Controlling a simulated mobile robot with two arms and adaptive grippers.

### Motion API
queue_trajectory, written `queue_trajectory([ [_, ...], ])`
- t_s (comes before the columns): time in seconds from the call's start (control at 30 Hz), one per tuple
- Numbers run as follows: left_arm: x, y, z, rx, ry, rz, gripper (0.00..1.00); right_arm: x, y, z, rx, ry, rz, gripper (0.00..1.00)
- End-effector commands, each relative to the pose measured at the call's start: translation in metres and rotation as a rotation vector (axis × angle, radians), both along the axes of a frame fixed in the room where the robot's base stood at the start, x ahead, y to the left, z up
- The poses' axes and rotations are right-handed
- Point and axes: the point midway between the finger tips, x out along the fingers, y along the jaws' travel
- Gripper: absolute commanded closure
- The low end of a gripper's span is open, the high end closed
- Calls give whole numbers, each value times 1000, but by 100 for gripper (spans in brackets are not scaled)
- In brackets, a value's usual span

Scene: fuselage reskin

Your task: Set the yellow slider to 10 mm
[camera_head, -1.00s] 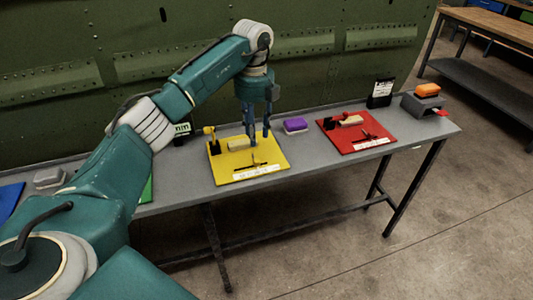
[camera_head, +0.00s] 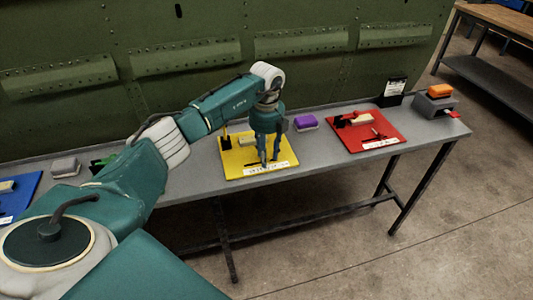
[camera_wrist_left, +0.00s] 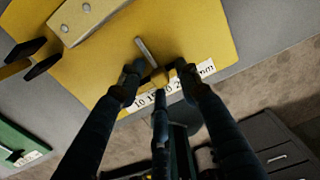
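The yellow board (camera_head: 232,168) lies on the grey bench with a white scale strip (camera_head: 262,171) along its front edge. In the left wrist view, the yellow slider (camera_wrist_left: 158,77) sits at the end of a pale bar just above the scale strip (camera_wrist_left: 150,99). The numbers 10, 15, 20 and "mm" are partly readable, and fingers cover part of the strip. My left gripper (camera_head: 269,161) is low over the board. Its dark fingers are apart around the slider (camera_wrist_left: 158,80), with no clear contact. The slider's exact reading is hidden. My right gripper is out of view.
A purple block (camera_head: 306,123) lies right of the yellow board. A red board (camera_head: 380,146) is further right, and a blue board (camera_head: 17,205) is at far left. The green riveted panel (camera_head: 190,40) stands behind the bench.

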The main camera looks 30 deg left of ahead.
Motion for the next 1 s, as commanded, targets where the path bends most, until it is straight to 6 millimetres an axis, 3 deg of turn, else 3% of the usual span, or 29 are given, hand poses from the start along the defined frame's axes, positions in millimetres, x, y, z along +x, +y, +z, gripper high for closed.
queue_trajectory([
  [0.03, 0, 0, 0, 0, 0, 0, 76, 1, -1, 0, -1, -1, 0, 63],
  [0.17, 0, 0, 0, 0, 0, 0, 100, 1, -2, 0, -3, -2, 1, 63],
  [0.43, -4, 5, 2, 1, 0, 1, 100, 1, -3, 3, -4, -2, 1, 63],
  [0.73, -42, 37, 2, 3, 2, 2, 100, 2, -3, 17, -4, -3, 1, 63],
  [1.0, -46, 40, 1, 2, 2, 3, 100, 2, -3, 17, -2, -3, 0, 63],
])
